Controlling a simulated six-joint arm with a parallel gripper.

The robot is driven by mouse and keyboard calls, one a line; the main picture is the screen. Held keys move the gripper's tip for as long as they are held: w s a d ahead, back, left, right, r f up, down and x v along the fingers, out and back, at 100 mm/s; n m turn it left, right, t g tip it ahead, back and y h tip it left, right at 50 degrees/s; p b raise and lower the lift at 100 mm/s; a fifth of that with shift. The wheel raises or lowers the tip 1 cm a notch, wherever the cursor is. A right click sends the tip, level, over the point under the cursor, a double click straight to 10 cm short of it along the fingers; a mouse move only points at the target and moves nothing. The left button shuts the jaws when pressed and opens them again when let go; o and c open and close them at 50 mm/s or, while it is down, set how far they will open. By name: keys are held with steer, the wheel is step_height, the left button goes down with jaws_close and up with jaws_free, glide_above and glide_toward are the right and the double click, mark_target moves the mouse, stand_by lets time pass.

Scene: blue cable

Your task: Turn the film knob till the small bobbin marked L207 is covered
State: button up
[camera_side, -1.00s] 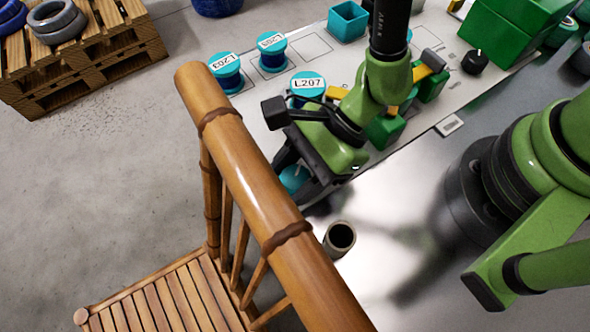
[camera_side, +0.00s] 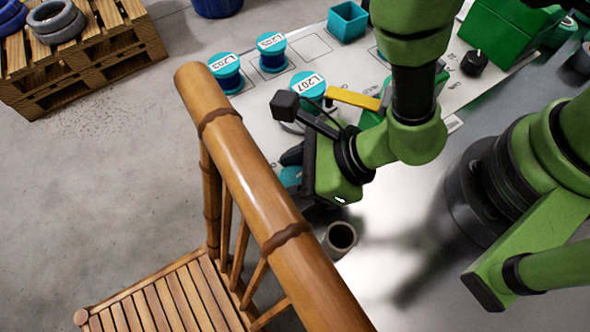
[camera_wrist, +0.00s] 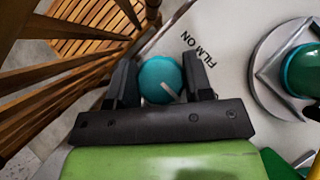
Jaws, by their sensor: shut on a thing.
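The film knob (camera_wrist: 161,79) is a round teal knob with a white pointer line, beside the words FILM ON in the wrist view. My gripper (camera_wrist: 161,82) is shut on it, one dark finger on each side. In the side view the knob (camera_side: 291,177) is partly hidden by my gripper (camera_side: 297,165). The small bobbin marked L207 (camera_side: 308,85) has a teal top and a white label lying at a slant. It stands on a grey round plate (camera_wrist: 262,72). My arm hides part of its surroundings, and I cannot tell how much of it film covers.
Bobbins L203 (camera_side: 226,72) and L205 (camera_side: 272,52) stand behind on the pale panel. A yellow bar (camera_side: 353,98) lies close to my wrist. A bamboo railing (camera_side: 245,170) runs close along the left, and an open dark cup (camera_side: 340,238) stands in front.

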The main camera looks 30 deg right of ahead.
steer(key=shift+w+a, duration=0.1)
stand_by(0.3)
steer(key=o, duration=0.9)
